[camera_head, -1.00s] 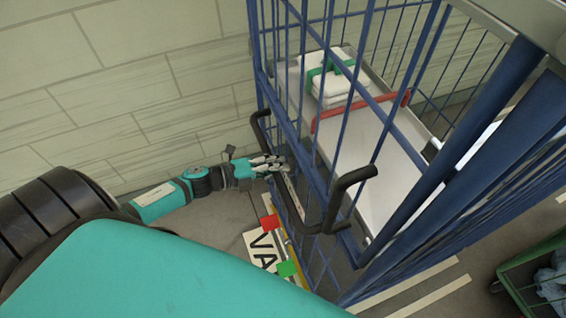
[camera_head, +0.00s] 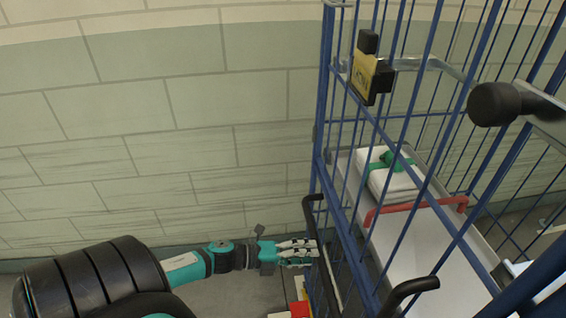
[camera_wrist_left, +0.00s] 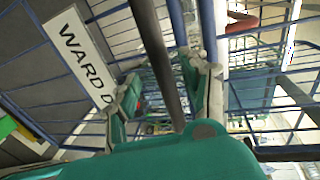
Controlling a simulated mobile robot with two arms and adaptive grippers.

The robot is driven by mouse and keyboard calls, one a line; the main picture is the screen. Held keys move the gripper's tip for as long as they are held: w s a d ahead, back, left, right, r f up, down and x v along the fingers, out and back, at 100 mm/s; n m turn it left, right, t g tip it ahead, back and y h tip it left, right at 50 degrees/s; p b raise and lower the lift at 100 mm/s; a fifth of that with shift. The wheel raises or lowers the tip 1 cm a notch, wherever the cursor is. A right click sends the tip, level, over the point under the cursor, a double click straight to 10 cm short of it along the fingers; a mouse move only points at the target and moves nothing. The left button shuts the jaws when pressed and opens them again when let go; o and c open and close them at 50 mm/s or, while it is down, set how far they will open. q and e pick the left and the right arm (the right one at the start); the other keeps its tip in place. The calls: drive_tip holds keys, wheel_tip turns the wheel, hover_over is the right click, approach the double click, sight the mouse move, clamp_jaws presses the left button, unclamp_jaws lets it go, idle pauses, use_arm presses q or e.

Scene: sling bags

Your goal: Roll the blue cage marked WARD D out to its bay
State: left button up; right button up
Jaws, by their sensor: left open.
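The blue cage (camera_head: 325,100) stands at the right in the head view, upright, its near side cropped. A black push handle (camera_head: 311,215) sticks out from its left side. My left gripper (camera_head: 303,252) is at this handle, fingers open and pointing right. In the left wrist view, the black bar (camera_wrist_left: 155,55) runs between the fingers of the open gripper (camera_wrist_left: 165,98); I cannot tell whether they touch it. The white WARD D sign (camera_wrist_left: 82,58) shows behind the cage wires. My right gripper is not in view.
Inside the cage are folded white linen with a green band (camera_head: 392,175) and a red bar (camera_head: 415,208). A yellow and black fitting (camera_head: 368,75) sits high on the cage. A tiled wall (camera_head: 150,130) closes the back. Some grey floor (camera_head: 250,290) shows beside the cage.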

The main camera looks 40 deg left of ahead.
use_arm(q)
drive_tip(key=v, duration=0.9)
drive_tip(key=shift+f, duration=0.1)
drive_tip(key=s+a+f+n+g+y, duration=0.1)
drive_tip(key=s+a+f+n+y, duration=0.15)
drive_tip(key=f+n, duration=0.45)
drive_tip(key=s+a+f+n+g+y, duration=0.1)
drive_tip(key=s+f+n+y, duration=0.25)
drive_tip(key=f, duration=0.65)
drive_tip(key=s+a+f+n+y, duration=0.2)
drive_tip(key=f+n+y, duration=0.25)
drive_tip(key=f, duration=0.45)
drive_tip(key=s+d+f+n+g, duration=0.8)
drive_tip(key=s+d+f, duration=0.8)
drive_tip(key=s, duration=0.4)
drive_tip(key=shift+s+d+f+g+h, duration=0.25)
drive_tip(key=shift+d+f+g+h, duration=0.1)
drive_tip(key=shift+f+g, duration=0.3)
drive_tip(key=shift+r, duration=0.1)
